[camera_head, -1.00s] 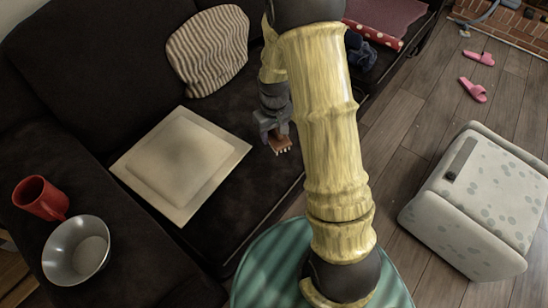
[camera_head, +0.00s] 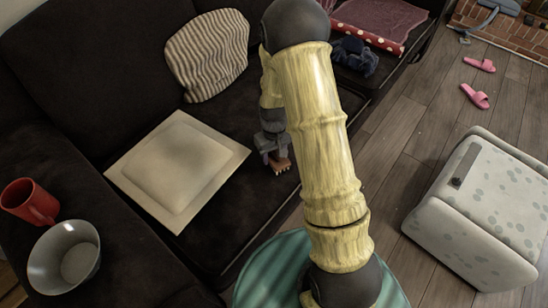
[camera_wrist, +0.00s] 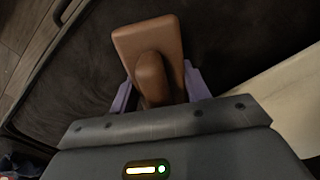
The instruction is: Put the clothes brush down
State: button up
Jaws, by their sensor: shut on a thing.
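The clothes brush (camera_wrist: 151,45) is brown and shows in the wrist view between the purple fingers of my gripper (camera_wrist: 158,92). My gripper is shut on its handle part. In the head view my gripper (camera_head: 272,152) is over the dark sofa seat, and the brush (camera_head: 280,165) shows small and brown below it, near the seat's front edge. I cannot tell whether the brush touches the seat.
A pale square tray-like board (camera_head: 178,170) lies on the sofa left of my gripper. A striped cushion (camera_head: 207,55) leans on the backrest. A red mug (camera_head: 30,203) and a metal bowl (camera_head: 64,257) stand at left. A spotted pouf (camera_head: 478,210) and pink slippers (camera_head: 475,95) are on the floor.

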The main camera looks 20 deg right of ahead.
jog(key=shift+f, duration=0.85)
jog(key=shift+f, duration=0.15)
jog(key=o, duration=1.2)
notch_tip(320, 180, up, 12)
jog(key=p, duration=0.5)
jog(key=shift+r, duration=0.2)
